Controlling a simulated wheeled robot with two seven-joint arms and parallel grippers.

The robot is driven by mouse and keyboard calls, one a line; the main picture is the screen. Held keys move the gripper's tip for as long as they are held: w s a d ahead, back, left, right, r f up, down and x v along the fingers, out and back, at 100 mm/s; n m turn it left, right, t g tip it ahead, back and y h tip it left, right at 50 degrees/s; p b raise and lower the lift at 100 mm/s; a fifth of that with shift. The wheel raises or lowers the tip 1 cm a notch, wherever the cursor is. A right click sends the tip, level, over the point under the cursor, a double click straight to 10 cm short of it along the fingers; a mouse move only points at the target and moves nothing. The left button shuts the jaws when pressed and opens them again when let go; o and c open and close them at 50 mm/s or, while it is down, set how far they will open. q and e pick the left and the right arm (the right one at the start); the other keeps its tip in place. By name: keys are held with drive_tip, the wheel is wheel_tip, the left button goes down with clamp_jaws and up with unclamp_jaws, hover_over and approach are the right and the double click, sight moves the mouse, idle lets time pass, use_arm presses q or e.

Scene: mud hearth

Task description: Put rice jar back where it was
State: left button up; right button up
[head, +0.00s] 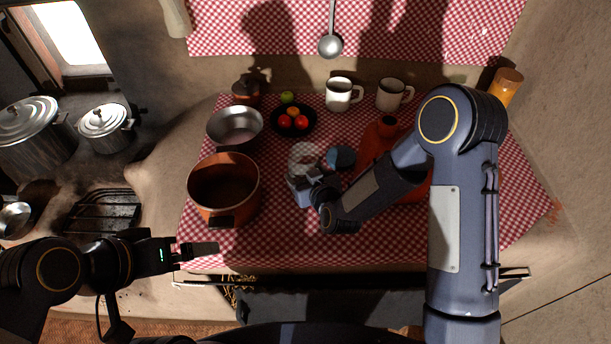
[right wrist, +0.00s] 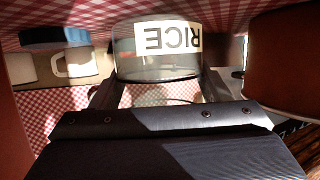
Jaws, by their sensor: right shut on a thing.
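The clear rice jar (head: 305,157) stands on the checked cloth, right of the orange-brown pot. In the right wrist view the jar (right wrist: 160,65) shows its white RICE label upside down. My right gripper (right wrist: 155,95) is shut on the jar, a finger on each side. In the head view that gripper (head: 303,185) is at the jar's near side. I cannot tell whether the jar touches the cloth. A blue lid (head: 341,157) lies close to the jar's right. My left gripper (head: 207,249) is empty over the cloth's front left edge; its finger gap is unclear.
Left of the jar are the orange-brown pot (head: 222,184) and a metal bowl (head: 235,126). Behind are a dark fruit plate (head: 292,122) and two white mugs (head: 339,94). The front middle cloth is clear.

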drive_tip(key=shift+f, duration=0.55)
drive_tip(key=shift+f, duration=0.15)
drive_tip(key=o, duration=1.3)
drive_tip(key=shift+c, duration=0.2)
drive_tip(key=shift+r, duration=0.35)
drive_tip(key=b+v, duration=0.2)
drive_tip(key=v, duration=1)
drive_tip(key=shift+f, duration=0.2)
